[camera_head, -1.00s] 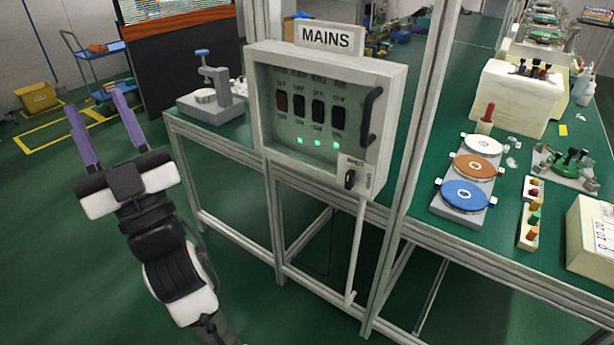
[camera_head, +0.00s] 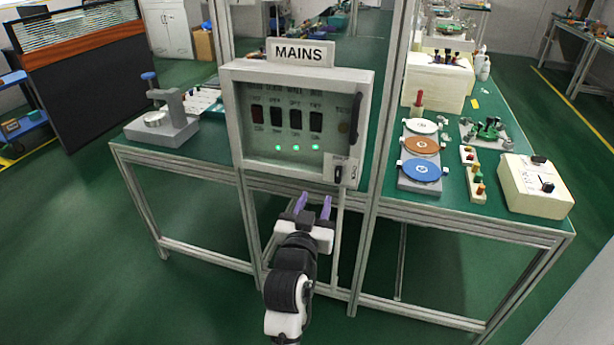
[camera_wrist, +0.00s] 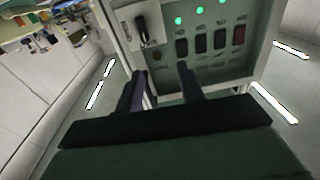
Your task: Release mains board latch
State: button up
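The mains board (camera_head: 299,125) is a pale box under a MAINS sign, mounted on the frame of the bench. Its clear door shows several dark switches and three green lights. The latch (camera_head: 338,174) is a small black knob on a light plate at the door's lower right corner; it shows at the upper left in the wrist view (camera_wrist: 142,30). A black handle (camera_head: 355,118) runs up the door's right edge. My gripper (camera_head: 314,198) is open and empty, its two purple fingers pointing up just below the board, apart from the latch.
The green bench (camera_head: 510,190) at the right bears a rack of coloured discs (camera_head: 421,170), small coloured pegs and a cream control box (camera_head: 536,187). A grey press (camera_head: 165,122) stands at the left. Metal frame posts flank the board. The floor in front is clear.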

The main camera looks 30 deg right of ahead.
aim_at(338, 174)
jog(key=shift+m+g, duration=0.3)
jog(key=shift+g, duration=0.3)
jog(key=p+x, duration=0.1)
jog(key=x, duration=0.3)
jog(key=s+d+p+x, duration=0.1)
jog(key=x, duration=0.4)
jog(key=f+p+x, duration=0.1)
jog(key=x, duration=0.3)
jog(key=shift+d+f+p, duration=0.1)
jog(key=shift+d+p, duration=0.2)
jog(key=shift+d, duration=0.1)
jog(key=shift+s, duration=0.1)
jog(key=shift+c, duration=0.2)
